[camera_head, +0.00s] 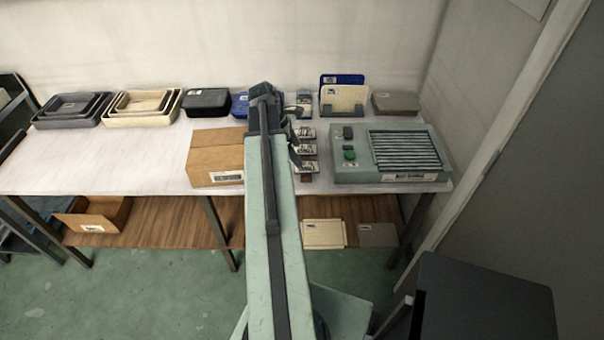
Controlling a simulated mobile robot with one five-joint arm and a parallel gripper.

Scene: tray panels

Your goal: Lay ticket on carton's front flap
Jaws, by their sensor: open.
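The brown cardboard carton (215,154) stands on the white table, left of my arm. Its top looks closed, and a white printed label is on its front; its right side is hidden behind my arm. Several small pieces with printed white labels, possibly tickets (308,151), sit in a front-to-back row right of my arm. I cannot tell which is the task's ticket. My gripper (294,150) is dark, open and partly hidden by my arm. It is beside the left edge of that row, right of the carton. I see nothing held in it.
A grey-green machine with a ribbed panel (407,150) stands at the table's right. Nested trays (72,110), a black box (207,102) and a card holder (344,99) line the back. The tabletop left of the carton is clear. A lower shelf holds another open box (93,217).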

